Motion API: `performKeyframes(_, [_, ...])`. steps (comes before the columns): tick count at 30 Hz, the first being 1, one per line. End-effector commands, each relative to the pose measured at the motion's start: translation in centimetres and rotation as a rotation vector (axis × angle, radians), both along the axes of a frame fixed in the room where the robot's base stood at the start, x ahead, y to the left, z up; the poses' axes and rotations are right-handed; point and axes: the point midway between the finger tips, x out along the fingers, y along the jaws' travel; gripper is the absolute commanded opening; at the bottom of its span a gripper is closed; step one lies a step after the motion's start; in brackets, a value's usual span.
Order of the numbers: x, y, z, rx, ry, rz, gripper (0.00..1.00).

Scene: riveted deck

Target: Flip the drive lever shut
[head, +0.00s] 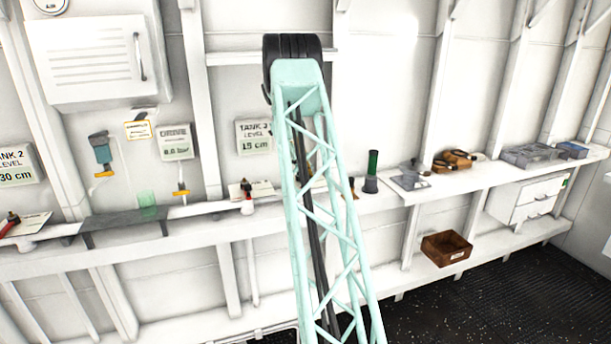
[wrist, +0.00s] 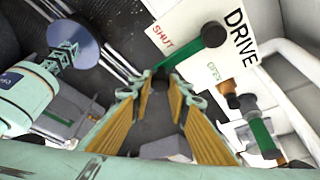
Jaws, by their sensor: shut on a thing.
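The drive lever (wrist: 183,53) shows in the wrist view as a green bar running down-left from a black round hub on a white plate (wrist: 190,15) marked DRIVE. The bar passes between the red SHUT label and the green OPEN label. My gripper (wrist: 160,76) has its tips closed in around the bar's far end, which is partly hidden between them. Its ribbed orange finger pads spread wider toward the wrist. In the head view, I cannot make out the lever or my gripper; my arm covers part of the bench.
In the wrist view, a second green-handled fitting (wrist: 262,132) is close to the right of my gripper. In the head view, a long white shelf (head: 300,214) carries gauges' cards and tools, a green cylinder (head: 372,163) stands right of my arm, and a brown box (head: 446,248) sits lower.

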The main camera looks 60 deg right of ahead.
Motion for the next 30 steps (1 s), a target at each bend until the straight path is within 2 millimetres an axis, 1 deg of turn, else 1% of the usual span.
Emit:
performKeyframes(1, [0.1, 0.1, 0.0, 0.001, -0.002, 0.001, 0.00])
performKeyframes(2, [0.1, 0.1, 0.0, 0.001, -0.002, 0.001, 0.18])
performKeyframes(6, [0.1, 0.1, 0.0, 0.000, -0.001, 0.001, 0.30])
performKeyframes(15, [0.1, 0.1, 0.0, 0.000, -0.001, 0.001, 0.30])
performKeyframes(20, [0.2, 0.0, 0.4, 0.000, -0.001, 0.001, 0.30])
performKeyframes(25, [0.7, 0.0, 1.4, 0.000, -0.001, 0.001, 0.30])
performKeyframes(30, [1.5, 0.1, 3.2, -0.001, -0.002, 0.002, 0.30])
